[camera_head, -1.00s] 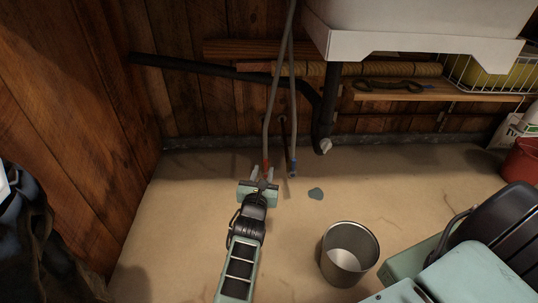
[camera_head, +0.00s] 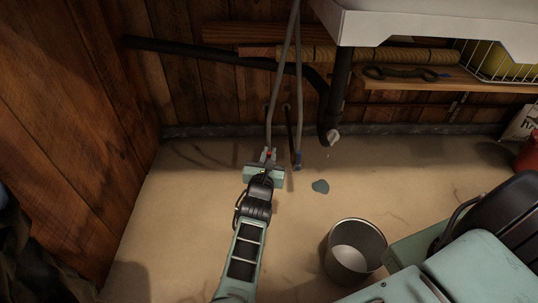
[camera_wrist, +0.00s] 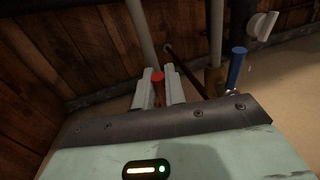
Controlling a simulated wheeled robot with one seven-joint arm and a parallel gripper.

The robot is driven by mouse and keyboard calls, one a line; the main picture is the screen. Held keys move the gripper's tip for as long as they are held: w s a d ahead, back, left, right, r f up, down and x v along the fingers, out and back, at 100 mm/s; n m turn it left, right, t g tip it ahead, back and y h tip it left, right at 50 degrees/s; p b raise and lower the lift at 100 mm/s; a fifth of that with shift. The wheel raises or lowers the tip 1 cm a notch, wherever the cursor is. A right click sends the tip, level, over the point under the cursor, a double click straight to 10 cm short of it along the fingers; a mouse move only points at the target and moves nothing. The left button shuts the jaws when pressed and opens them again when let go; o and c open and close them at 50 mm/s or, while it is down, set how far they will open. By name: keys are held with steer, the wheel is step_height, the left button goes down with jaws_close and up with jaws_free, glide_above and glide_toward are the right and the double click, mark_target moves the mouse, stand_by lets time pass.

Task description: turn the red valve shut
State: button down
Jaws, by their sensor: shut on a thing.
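The red valve (camera_head: 268,153) is a small red handle low on the left grey pipe (camera_head: 274,110), near the floor by the back wall. In the wrist view the red valve (camera_wrist: 158,76) shows between my two pale fingers. My gripper (camera_head: 268,157) reaches in from the front and is shut on it; the wrist view also shows my gripper (camera_wrist: 161,88). The fingers hide the valve's sides and lower part, so its exact angle is hard to tell.
A blue valve (camera_head: 298,160) is close on the right, also in the wrist view (camera_wrist: 236,67). A black drainpipe (camera_head: 336,100) has a white end (camera_head: 333,140) with drops below it. A puddle (camera_head: 320,187) and a metal bucket (camera_head: 382,252) are on the floor.

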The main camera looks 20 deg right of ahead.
steer(key=shift+a, duration=0.1)
steer(key=shift+w+a+r+n+p, duration=0.15)
steer(key=shift+a+n+p, duration=0.2)
steer(key=shift+n+p, duration=0.6)
steer(key=w+a+f+n+t+y+p, duration=0.1)
steer(key=a+f+n+t+y+p, duration=0.1)
steer(key=n, duration=1.5)
steer(key=shift+w+a+f+t, duration=0.2)
steer(key=shift+a+f+t, duration=0.4)
steer(key=shift+a+f, duration=1.05)
steer(key=shift+d+f, duration=0.25)
steer(key=shift+f, duration=0.05)
steer(key=c, duration=1.5)
jaws_free()
